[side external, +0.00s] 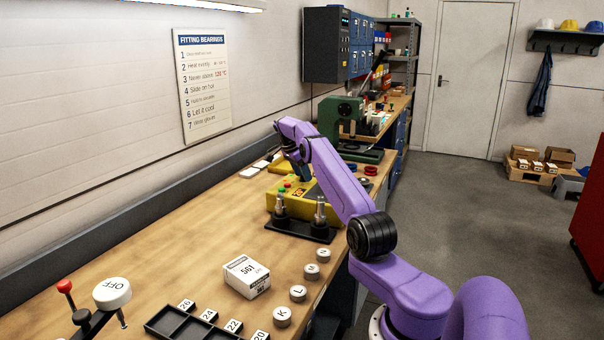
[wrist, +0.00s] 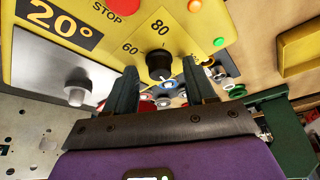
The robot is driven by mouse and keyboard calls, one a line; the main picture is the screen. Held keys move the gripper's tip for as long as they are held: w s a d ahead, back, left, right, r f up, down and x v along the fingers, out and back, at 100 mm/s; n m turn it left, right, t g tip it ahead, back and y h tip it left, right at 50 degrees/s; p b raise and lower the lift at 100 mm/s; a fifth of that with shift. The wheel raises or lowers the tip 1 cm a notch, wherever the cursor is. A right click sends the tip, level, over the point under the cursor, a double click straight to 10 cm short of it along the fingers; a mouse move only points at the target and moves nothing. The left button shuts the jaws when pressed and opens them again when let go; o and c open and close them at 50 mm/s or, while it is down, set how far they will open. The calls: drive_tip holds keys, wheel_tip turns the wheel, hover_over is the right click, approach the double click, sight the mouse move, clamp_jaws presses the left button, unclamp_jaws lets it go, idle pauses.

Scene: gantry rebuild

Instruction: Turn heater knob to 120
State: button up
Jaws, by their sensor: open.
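The yellow heater (wrist: 100,30) fills the upper part of the wrist view, with a dark display reading 20° and a red STOP button (wrist: 115,5). Its black knob (wrist: 158,65) sits below the printed 60 and 80. I cannot make out the knob's pointer, and no 120 mark is visible. My gripper (wrist: 159,70) is open, its dark green fingers on either side of the knob in the picture; I cannot tell whether they touch it. In the side view the heater (side external: 276,200) is partly hidden by my arm, and the knob does not show.
A black stand with metal posts (side external: 305,228) is in front of the heater. A green machine (side external: 340,115) stands behind it. A white box (side external: 246,277), lettered weights and a black tray (side external: 180,325) lie nearer on the bench. A wall sign (side external: 204,85) shows 120 °C.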

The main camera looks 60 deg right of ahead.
drive_tip(key=v, duration=0.4)
drive_tip(key=shift+a+r, duration=0.15)
drive_tip(key=shift+r, duration=0.15)
drive_tip(key=w+a, duration=0.2)
drive_tip(key=a, duration=0.1)
drive_tip(key=w+a, duration=0.2)
drive_tip(key=a, duration=0.1)
drive_tip(key=w+a, duration=0.2)
drive_tip(key=a, duration=0.2)
drive_tip(key=shift+w+a, duration=0.1)
drive_tip(key=shift+w, duration=0.2)
drive_tip(key=s+d+r+n+t, duration=0.5)
drive_tip(key=s+d+r+n, duration=0.1)
drive_tip(key=s+r+n, duration=0.55)
drive_tip(key=shift+n, duration=0.45)
drive_tip(key=x, duration=1.7)
drive_tip(key=shift+s+d+f, duration=0.15)
drive_tip(key=shift+s+d, duration=0.05)
drive_tip(key=shift+d, duration=0.1)
drive_tip(key=c, duration=1)
